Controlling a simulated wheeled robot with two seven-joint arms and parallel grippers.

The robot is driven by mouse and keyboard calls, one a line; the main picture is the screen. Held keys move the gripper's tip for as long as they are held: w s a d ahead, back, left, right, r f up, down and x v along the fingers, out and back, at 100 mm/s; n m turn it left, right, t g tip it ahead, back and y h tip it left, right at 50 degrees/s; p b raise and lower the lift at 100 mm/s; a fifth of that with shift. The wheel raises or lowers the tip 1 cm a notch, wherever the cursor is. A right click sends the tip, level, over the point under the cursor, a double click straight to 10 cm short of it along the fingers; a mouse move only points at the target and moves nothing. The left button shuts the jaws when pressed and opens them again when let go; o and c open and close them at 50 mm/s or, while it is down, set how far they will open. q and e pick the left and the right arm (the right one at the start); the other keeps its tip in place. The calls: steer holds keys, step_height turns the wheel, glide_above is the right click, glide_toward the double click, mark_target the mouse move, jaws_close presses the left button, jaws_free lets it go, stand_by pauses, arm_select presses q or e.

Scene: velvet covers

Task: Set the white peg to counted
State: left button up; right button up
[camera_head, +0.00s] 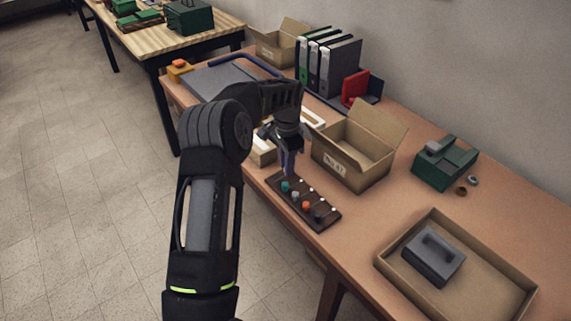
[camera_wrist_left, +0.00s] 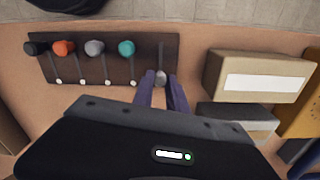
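A dark peg board (camera_head: 273,183) lies near the table's front edge. It also shows in the wrist view (camera_wrist_left: 72,70), with black, orange, grey and teal knobs at the upper ends of their slots and white dots at the lower ends. In the fifth slot, at the right end, a pale grey-white peg (camera_wrist_left: 161,77) sits at the lower end. My left gripper (camera_head: 288,170) reaches down over the board's far end. Its purple fingertips (camera_wrist_left: 161,83) stand close on both sides of that peg, shut on it. The head view hides this peg. My right gripper is out of view.
An open cardboard box (camera_head: 340,172) stands behind the board. A shallow tray (camera_head: 480,292) with a grey block (camera_head: 434,257) lies at the right. A small labelled box (camera_wrist_left: 257,77) is beside the board. Bare tabletop (camera_head: 385,215) lies between the board and the tray.

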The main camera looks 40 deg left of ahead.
arm_select(q)
steer(key=shift+o, duration=1)
steer(key=shift+w, duration=0.1)
steer(key=shift+r, duration=0.1)
step_height(320, 180, up, 8)
steer(key=shift+f+b, duration=0.15)
steer(key=shift+b, duration=0.35)
